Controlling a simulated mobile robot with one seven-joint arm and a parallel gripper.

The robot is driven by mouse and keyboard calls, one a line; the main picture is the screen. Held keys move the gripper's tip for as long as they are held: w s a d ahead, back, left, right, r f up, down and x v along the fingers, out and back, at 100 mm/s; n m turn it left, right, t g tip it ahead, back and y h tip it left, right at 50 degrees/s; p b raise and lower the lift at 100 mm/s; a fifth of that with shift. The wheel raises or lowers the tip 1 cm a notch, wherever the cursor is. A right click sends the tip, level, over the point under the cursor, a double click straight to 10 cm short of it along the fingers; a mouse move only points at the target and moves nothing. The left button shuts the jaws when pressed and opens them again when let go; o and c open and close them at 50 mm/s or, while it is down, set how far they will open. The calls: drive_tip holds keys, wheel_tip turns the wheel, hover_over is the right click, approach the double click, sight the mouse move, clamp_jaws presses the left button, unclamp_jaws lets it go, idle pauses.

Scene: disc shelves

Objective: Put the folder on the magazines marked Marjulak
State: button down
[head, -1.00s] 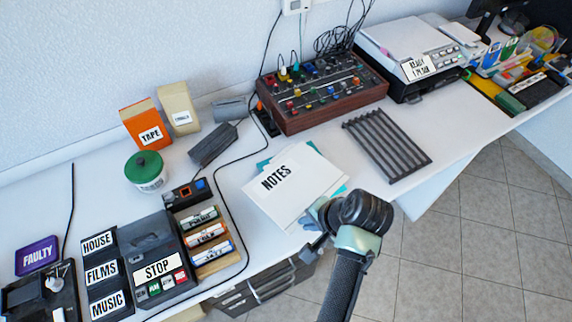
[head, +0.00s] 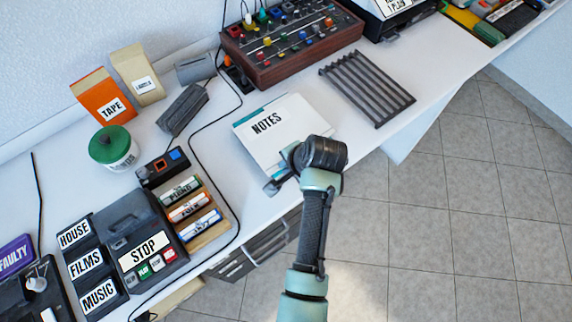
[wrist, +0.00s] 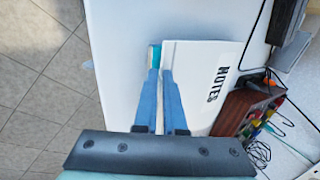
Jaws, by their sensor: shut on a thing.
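A white folder marked NOTES (head: 275,135) lies on the desk in the head view, with a teal edge showing beneath it at the upper left. It also shows in the wrist view (wrist: 200,75), with teal and pale layers by its edge. My gripper (wrist: 160,73) is shut on the folder's near edge, its blue fingers close together. In the head view my gripper (head: 280,172) is at the folder's lower right side, partly hidden by my wrist. No label reading Marjulak is legible in these frames.
A black ribbed rack (head: 367,88) lies right of the folder, and a mixer (head: 295,45) stands behind. A rack of marked rolls (head: 190,210), a STOP box (head: 135,240) and a green-lidded tub (head: 113,147) stand left. A cable crosses the desk left of the folder.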

drive_tip(key=shift+f, duration=0.2)
drive_tip(key=c, duration=1.4)
unclamp_jaws()
drive_tip(key=shift+f, duration=0.15)
drive_tip(key=o, duration=0.4)
